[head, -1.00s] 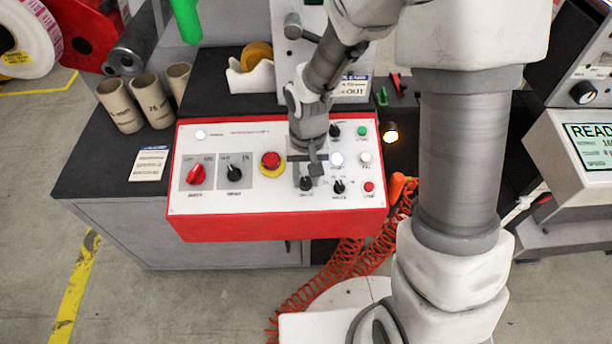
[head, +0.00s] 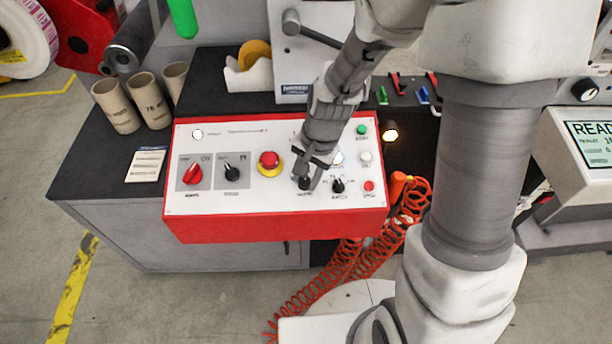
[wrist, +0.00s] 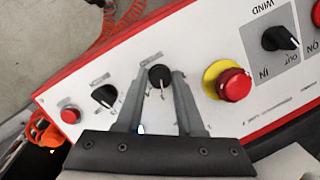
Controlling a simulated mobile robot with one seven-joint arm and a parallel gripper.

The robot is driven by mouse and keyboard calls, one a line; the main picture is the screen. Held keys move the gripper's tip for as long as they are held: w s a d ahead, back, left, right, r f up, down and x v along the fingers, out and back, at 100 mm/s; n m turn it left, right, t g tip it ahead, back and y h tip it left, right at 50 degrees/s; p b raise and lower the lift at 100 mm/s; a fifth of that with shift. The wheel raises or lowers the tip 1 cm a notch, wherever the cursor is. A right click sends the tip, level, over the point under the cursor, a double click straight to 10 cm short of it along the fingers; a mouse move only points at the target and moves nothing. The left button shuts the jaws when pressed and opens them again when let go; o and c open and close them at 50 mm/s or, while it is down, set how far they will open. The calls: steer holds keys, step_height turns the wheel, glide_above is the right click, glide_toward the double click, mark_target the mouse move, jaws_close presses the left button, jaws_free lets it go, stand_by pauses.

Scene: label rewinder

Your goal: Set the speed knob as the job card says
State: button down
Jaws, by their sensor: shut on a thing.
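The control panel (head: 215,206) is a white face in a red frame on the dark bench. My gripper (head: 308,176) is at its lower middle, with its fingers on a small black knob (head: 304,184). In the wrist view the two fingertips (wrist: 160,80) are shut on either side of this black knob (wrist: 159,75); its label and pointer setting are too small to read. A second black knob (head: 338,186) is just right of it, also in the wrist view (wrist: 104,96). A white printed card (head: 146,165) lies on the bench at left; its text is unreadable.
A red emergency button (head: 269,160) on a yellow ring sits left of my gripper, close to it in the wrist view. A red switch (head: 193,174) and a black switch (head: 232,173) are further left. Small buttons line the panel's right side. Cardboard cores (head: 117,105) stand behind left.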

mark_target(320, 191)
stand_by(0.4)
steer(key=c, duration=0.5)
jaws_free()
steer(key=shift+c, duration=0.2)
steer(key=s+d+r+p, duration=0.1)
steer(key=d+r+p, duration=0.2)
steer(key=r, duration=1.4)
steer(key=shift+s+r, duration=0.1)
steer(key=s+d+r+n+t+h, duration=0.1)
steer(key=s+d+r+n+t, duration=0.4)
steer(key=s+r, duration=0.4)
steer(key=shift+s+d+r+n+h+p, duration=0.4)
steer(key=shift+s+d+n, duration=0.5)
steer(key=shift+s+d, duration=0.3)
